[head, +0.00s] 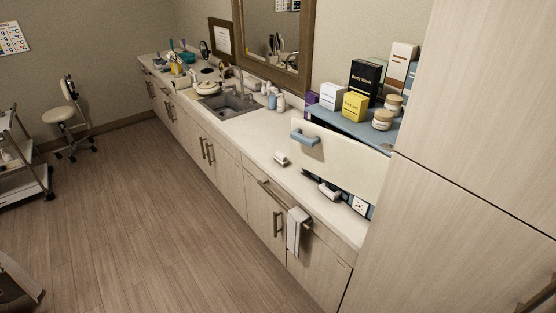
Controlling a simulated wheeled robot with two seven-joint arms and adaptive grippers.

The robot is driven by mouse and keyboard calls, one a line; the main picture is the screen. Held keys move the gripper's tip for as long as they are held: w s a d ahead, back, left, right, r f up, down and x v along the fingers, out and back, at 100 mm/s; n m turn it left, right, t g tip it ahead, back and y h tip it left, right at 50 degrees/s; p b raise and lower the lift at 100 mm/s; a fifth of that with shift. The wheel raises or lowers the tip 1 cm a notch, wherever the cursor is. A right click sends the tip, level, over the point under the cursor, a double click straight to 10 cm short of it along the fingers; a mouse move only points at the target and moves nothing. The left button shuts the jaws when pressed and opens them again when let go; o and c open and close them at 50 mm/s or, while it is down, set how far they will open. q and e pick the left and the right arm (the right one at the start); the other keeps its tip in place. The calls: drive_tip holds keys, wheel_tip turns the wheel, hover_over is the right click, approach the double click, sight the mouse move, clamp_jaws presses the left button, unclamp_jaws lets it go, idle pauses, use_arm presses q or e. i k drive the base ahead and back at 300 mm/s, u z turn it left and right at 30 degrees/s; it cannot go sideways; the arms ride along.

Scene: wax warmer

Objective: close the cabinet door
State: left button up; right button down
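A small blue-grey cabinet (346,126) stands on the counter at right, against the wall. Its white door (345,163) with a blue-grey handle (305,137) is swung out and raised from the front. Part of the opening shows below the door's lower edge, with small items inside; the door hides the rest. The hinge is not clearly visible. Neither of my grippers is in view.
Boxes and jars, including a black box (365,80) and a yellow box (355,106), stand on the cabinet. A small white item (281,159) lies on the counter (258,148). A towel (297,230) hangs below. A tall cupboard (470,220) borders the right. The floor (150,210) is mostly clear.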

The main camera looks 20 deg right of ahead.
sight(356, 168)
drive_tip(key=u, duration=0.35)
drive_tip(key=i, duration=1.1)
drive_tip(key=z, duration=0.65)
